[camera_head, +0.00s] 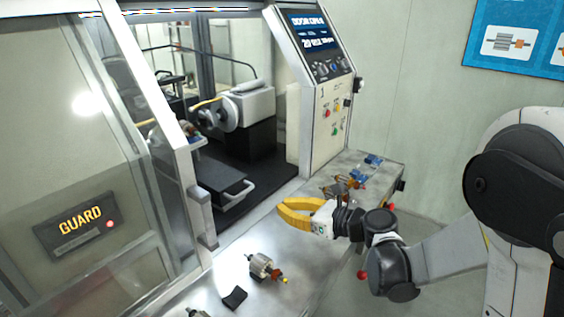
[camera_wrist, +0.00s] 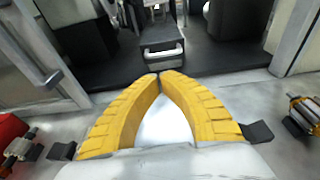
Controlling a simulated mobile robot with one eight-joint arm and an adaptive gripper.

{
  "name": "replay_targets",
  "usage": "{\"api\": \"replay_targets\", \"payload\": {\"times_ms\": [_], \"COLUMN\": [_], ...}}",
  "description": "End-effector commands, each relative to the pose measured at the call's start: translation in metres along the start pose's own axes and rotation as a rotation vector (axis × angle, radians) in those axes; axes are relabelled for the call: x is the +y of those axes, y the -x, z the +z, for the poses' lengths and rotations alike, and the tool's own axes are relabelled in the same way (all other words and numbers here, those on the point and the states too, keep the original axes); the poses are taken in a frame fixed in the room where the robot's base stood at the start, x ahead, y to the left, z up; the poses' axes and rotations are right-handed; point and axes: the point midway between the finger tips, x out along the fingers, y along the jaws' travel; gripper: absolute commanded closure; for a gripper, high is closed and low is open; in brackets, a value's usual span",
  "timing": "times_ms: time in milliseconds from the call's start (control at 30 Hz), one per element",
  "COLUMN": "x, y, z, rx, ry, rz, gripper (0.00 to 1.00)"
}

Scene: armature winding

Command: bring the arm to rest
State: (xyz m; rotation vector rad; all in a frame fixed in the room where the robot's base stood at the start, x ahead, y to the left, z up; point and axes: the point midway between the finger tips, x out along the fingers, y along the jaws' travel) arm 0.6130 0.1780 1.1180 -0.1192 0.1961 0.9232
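My gripper (camera_head: 280,208) has two curved yellow fingers and hangs over the metal bench (camera_head: 215,283), in front of the winding machine. In the wrist view the fingertips (camera_wrist: 160,75) meet, with only pale surface showing between the fingers, so it is shut and empty. My arm reaches in from the right. An armature (camera_head: 262,266) lies on the bench, below and left of the gripper, apart from it. In the wrist view an armature (camera_wrist: 307,115) shows at the right edge and another part (camera_wrist: 20,146) at the left.
The guard door (camera_head: 75,220) stands at the left. The machine interior, with its winding head (camera_head: 225,112) and black tray (camera_head: 222,188), is visible. The control panel (camera_head: 315,45) stands behind the bench. A black pad (camera_head: 234,298) lies near the armature; several parts (camera_head: 342,187) lie at the bench's far end.

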Motion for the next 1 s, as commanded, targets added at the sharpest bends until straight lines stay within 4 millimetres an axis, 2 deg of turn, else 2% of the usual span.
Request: {"api": "replay_targets", "payload": {"times_ms": [133,267,467,700,833,1000], "x": [0.011,0.029,0.057,0.085,0.092,0.095], "y": [0.015,0.046,0.117,0.214,0.254,0.28], "z": [0.002,-0.002,-0.021,-0.056,-0.07,-0.079], "rx": [0.088,0.251,0.533,0.832,0.936,0.995], "ry": [0.197,0.56,1.187,1.858,2.1,2.247], "rz": [-0.005,0.017,0.159,0.502,0.702,0.856], "gripper": [1.0,1.0,1.0,1.0,1.0,1.0]}}
